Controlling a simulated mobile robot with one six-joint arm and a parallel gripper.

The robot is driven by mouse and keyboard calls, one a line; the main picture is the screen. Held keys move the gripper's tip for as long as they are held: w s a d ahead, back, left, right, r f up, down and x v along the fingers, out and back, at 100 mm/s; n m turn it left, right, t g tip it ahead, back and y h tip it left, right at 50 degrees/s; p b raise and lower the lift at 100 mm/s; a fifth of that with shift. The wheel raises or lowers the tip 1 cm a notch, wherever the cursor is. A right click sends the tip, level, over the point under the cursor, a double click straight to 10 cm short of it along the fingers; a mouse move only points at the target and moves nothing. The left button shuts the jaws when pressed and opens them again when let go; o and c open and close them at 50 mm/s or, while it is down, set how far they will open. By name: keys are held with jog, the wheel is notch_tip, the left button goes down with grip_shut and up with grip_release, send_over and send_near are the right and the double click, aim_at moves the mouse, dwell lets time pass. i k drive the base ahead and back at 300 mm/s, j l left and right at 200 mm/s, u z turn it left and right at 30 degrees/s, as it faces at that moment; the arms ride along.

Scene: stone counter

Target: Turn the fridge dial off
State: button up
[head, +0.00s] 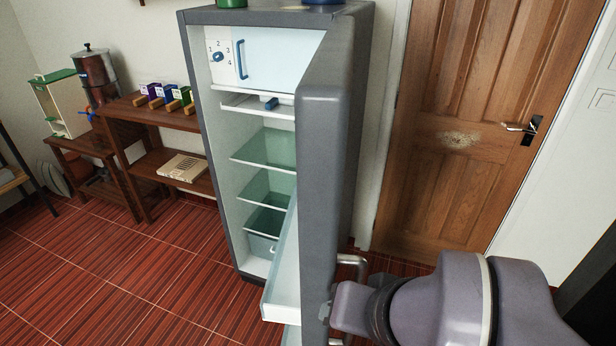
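The fridge dial (217,57) is a small blue knob on a white panel at the upper left inside the fridge, with numbers around it. Its exact setting is too small to read. The grey fridge (344,130) stands with its door (322,180) open, swung out towards me. My gripper (340,306) is low by the outer side of the door, near its metal handle (352,262), well away from the dial. The fingers cannot be made out, so I cannot tell whether they are on the handle.
A blue-handled freezer flap (285,60) sits right of the dial. Green shelves (266,147) lie below. A wooden bench (150,112) stands left, a closed wooden door (450,120) right. Red floor (130,275) is clear at the front left.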

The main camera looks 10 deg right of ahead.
aim_at(218, 56)
jog(key=i+j+u, duration=0.2)
jog(key=j+u, duration=0.2)
jog(key=i+j+u, duration=0.25)
jog(key=u, duration=0.15)
jog(key=i+j+u, duration=0.4)
jog(key=i+j+z, duration=0.2)
jog(key=i+z, duration=0.2)
jog(key=i, duration=0.15)
jog(key=i+j+z, duration=0.75)
jog(key=i+j, duration=0.15)
